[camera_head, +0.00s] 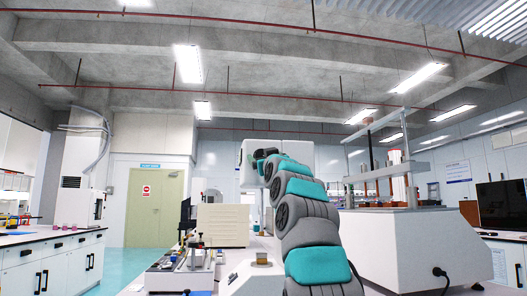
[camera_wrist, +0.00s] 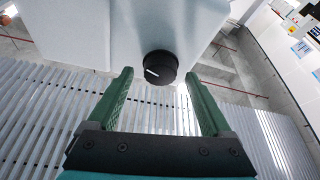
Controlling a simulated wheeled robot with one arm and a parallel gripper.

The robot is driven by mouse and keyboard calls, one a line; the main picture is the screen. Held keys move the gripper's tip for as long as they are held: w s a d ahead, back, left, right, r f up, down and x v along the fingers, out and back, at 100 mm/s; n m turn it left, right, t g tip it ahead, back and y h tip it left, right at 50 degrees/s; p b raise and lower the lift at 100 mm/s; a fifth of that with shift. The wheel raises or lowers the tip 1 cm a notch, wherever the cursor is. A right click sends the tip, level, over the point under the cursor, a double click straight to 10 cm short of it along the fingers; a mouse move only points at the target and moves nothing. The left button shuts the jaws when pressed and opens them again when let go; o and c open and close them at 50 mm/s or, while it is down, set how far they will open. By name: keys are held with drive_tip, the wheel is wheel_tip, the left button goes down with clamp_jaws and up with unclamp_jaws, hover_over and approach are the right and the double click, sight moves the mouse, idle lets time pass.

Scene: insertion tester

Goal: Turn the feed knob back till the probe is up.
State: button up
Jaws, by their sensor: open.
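The feed knob (camera_wrist: 160,67) is a round black knob with a white pointer line, on a pale grey housing (camera_wrist: 160,28) in the wrist view. My gripper (camera_wrist: 159,76) is open, with one green finger on each side of the knob. Clear gaps show between the fingers and the knob. In the head view my grey and teal arm reaches toward a white housing (camera_head: 247,158), and the gripper itself is hidden there. I cannot make out the knob or the probe in the head view.
A beige box (camera_head: 222,225) and small bench items stand left of my arm. A large white machine (camera_head: 400,245) with a metal frame stands to the right. A monitor (camera_head: 502,205) is at the far right. A green door (camera_head: 150,207) is behind, with open floor before it.

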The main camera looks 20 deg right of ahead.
drive_tip(key=shift+w+r, duration=0.1)
drive_tip(key=shift+w, duration=0.1)
clamp_jaws()
idle(0.7)
